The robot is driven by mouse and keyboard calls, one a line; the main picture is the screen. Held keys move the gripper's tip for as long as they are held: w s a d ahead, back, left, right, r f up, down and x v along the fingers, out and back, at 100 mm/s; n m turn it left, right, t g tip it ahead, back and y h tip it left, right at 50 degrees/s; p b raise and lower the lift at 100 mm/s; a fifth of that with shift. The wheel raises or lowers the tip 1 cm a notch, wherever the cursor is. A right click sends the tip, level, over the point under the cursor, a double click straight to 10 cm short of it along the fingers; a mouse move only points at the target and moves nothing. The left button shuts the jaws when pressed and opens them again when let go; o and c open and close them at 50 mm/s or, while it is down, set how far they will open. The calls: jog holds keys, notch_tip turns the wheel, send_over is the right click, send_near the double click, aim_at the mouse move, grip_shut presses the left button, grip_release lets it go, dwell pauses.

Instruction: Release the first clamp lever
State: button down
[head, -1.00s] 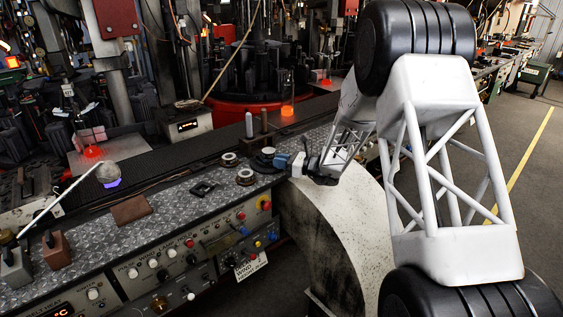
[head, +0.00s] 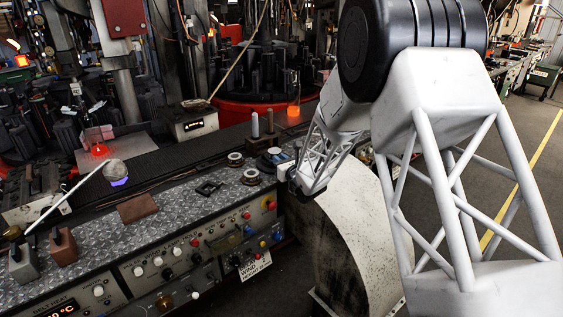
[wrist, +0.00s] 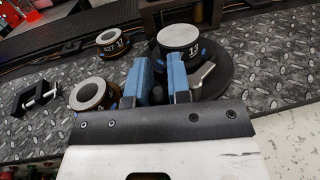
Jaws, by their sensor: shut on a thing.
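A mould (wrist: 178,37) with a pale top and the mark "13" stands on a round black base (wrist: 229,62) in the wrist view. In the head view its pale top (head: 275,151) shows just left of my gripper (head: 291,180). A silver clamp lever (wrist: 203,76) lies at the base, right of the right finger, its lower end running toward that finger. My gripper (wrist: 161,82) has its two blue fingers at the near side of the mould, a narrow gap apart. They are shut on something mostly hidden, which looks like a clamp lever.
Two dark ring-topped moulds (wrist: 112,40) (wrist: 88,94) and a black clamp frame (wrist: 38,92) with a silver bolt stand to the left. A control panel (head: 180,262) runs along the bench front.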

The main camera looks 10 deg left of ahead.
jog(key=shift+w+a+m+t+h, duration=0.15)
jog(key=shift+m+t+h, duration=0.4)
jog(key=shift+h, duration=0.25)
jog(key=shift+m, duration=0.25)
jog(key=c, duration=1.4)
grip_release()
jog(key=shift+o, duration=0.2)
jog(key=v, duration=0.7)
jog(key=shift+s, duration=0.4)
